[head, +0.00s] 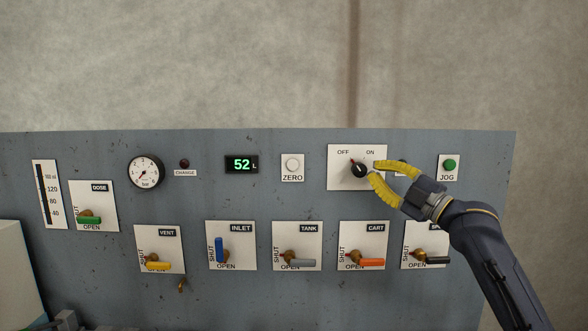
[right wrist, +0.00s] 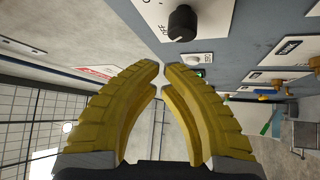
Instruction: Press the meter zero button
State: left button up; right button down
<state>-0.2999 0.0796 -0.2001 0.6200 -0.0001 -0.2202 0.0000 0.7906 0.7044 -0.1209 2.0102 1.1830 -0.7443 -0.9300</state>
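The meter zero button (head: 292,164) is a round white button on a white plate marked ZERO, right of the green meter display (head: 241,164), which reads 52 L. In the right wrist view its pale plate (right wrist: 197,59) shows beyond the fingertips, near the black knob. My right gripper (head: 373,170) has yellow curved fingers and is to the right of the button, in front of the OFF/ON switch plate. Its fingertips are a little apart, with nothing seen between them; they also show in the right wrist view (right wrist: 162,66). My left gripper is not in view.
The black OFF/ON knob (head: 359,170) sits close to my right fingertips. A green JOG button (head: 449,165) is farther right. Several valve levers, such as the grey TANK lever (head: 303,263), line the lower panel. The panel face between display and ZERO plate is clear.

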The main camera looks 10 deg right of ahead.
aim_at(292, 169)
jog(key=s+a+n+g, duration=0.2)
jog(key=a+n+g, duration=0.2)
jog(key=a, duration=1)
jog(key=shift+f+n+h, duration=0.15)
jog(key=shift+n+h, duration=0.15)
jog(key=shift+w+a, duration=0.15)
jog(key=shift+w, duration=0.05)
jog(key=x, duration=0.3)
jog(key=d+x, duration=0.1)
jog(key=x, duration=0.3)
jog(key=w+x, duration=0.1)
jog(key=x, duration=0.3)
jog(key=shift+w, duration=0.2)
jog(key=shift+w+d, duration=0.2)
jog(key=shift+w, duration=0.55)
jog(key=shift+w, duration=0.15)
